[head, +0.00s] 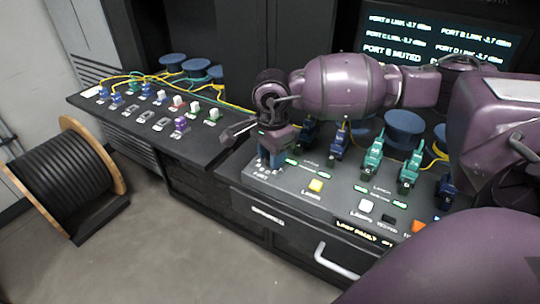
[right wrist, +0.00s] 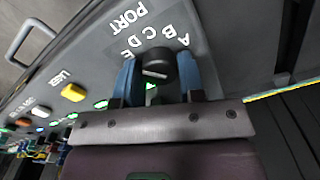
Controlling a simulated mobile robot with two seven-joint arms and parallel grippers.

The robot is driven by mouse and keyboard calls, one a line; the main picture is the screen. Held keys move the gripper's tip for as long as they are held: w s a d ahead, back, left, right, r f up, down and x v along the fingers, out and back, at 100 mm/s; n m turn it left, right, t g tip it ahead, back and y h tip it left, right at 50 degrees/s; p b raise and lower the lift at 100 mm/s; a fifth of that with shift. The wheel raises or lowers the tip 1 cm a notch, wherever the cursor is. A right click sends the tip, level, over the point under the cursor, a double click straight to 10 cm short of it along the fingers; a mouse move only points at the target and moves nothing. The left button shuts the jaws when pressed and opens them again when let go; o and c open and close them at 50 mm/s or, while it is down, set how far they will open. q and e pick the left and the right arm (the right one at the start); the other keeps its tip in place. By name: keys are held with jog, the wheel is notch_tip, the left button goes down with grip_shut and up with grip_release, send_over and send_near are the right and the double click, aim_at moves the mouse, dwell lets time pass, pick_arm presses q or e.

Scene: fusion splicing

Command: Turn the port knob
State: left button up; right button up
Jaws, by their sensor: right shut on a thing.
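The port knob (right wrist: 158,64) is a round black knob with a pale mark. In the right wrist view it sits on the grey panel beside the printed word PORT and letters A to E. My right gripper (right wrist: 158,80) has its blue fingers on either side of the knob and is shut on it. In the head view my right gripper (head: 270,158) points down at the left end of the near console, and it hides the knob there. I cannot tell which letter the knob's mark points to. My left gripper is not in view.
The near console holds a yellow button (head: 316,186), a white button (head: 366,206) and several teal and blue connectors. A screen (head: 438,40) behind reads PORT E MUTED. A side shelf (head: 150,125) carries coloured connectors. A cable drum (head: 62,178) stands on the floor at left.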

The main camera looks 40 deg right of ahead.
jog(key=shift+n, duration=0.3)
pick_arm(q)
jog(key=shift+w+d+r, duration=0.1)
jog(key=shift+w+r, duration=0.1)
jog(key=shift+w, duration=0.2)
pick_arm(e)
jog(key=shift+n, duration=0.3)
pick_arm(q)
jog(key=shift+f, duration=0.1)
pick_arm(e)
jog(key=o, duration=0.9)
jog(key=shift+c, duration=0.2)
jog(key=shift+o, duration=0.3)
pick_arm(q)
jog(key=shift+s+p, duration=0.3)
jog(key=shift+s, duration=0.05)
pick_arm(e)
notch_tip(320, 180, up, 11)
